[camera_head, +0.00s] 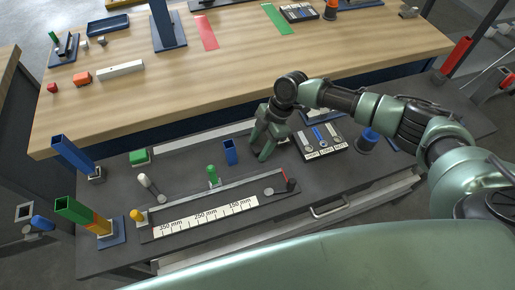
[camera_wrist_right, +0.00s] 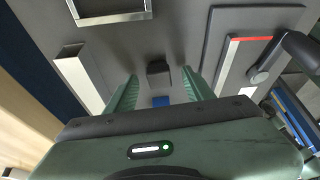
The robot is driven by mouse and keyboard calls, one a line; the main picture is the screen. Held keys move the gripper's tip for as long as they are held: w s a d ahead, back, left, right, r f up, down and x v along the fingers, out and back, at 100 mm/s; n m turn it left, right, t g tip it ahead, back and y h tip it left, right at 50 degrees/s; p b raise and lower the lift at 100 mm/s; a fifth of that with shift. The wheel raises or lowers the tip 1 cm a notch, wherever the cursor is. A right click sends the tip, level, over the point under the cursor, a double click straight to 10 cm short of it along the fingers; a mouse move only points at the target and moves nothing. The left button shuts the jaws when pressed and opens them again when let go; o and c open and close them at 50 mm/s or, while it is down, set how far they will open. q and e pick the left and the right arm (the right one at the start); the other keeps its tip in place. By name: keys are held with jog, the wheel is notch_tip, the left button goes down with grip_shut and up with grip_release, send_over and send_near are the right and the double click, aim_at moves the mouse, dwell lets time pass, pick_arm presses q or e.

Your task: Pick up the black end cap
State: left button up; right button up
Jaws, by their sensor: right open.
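In the right wrist view a small dark block (camera_wrist_right: 158,70), which looks like the black end cap, sits on the dark grey surface between my fingertips. My right gripper (camera_wrist_right: 159,80) is open, with one green finger on each side of the block and a gap to both. In the head view my right gripper (camera_head: 260,146) points down at the grey bench, right of a blue tube (camera_head: 230,152). I cannot make out the cap there; the gripper may hide it. My left gripper is not in view.
A tray with blue and metal parts (camera_head: 321,141) lies right of the gripper. A ruler fixture (camera_head: 205,215) with a green knob (camera_head: 213,175) lies in front. A green block (camera_head: 139,157) and upright square tubes (camera_head: 74,154) stand left. The wooden table (camera_head: 190,85) is behind.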

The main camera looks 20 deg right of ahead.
jog(key=c, duration=1)
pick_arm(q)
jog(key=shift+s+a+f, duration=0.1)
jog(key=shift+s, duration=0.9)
pick_arm(e)
grip_shut()
jog(key=shift+r, duration=0.1)
